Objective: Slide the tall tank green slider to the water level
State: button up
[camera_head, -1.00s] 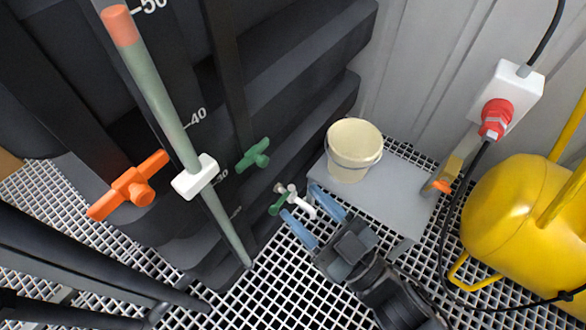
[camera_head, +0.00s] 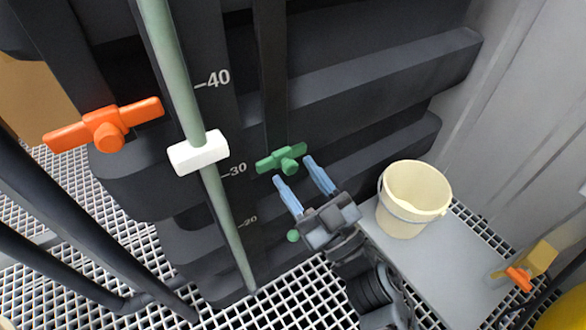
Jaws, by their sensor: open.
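The green slider (camera_head: 281,158) is a knobbed green handle on a dark vertical bar at the front of the tall black tank (camera_head: 350,40). It sits close to the 30 mark. My gripper (camera_head: 296,170) is open, its two blue fingers pointing up toward the slider. The fingertips appear just below and right of the handle, with nothing between them; contact cannot be told. A grey-green level tube (camera_head: 224,215) runs down the scale left of the slider, with a white block (camera_head: 199,153) around it slightly above 30. The tube's top is out of view.
An orange handle (camera_head: 105,126) sits on another dark bar at left. A cream bucket (camera_head: 413,200) stands on a grey platform (camera_head: 430,262) right of my gripper. Dark pipes (camera_head: 80,240) cross the lower left.

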aim_at(286, 163)
jog(key=shift+x, duration=1.4)
jog(key=shift+c, duration=0.3)
grip_shut()
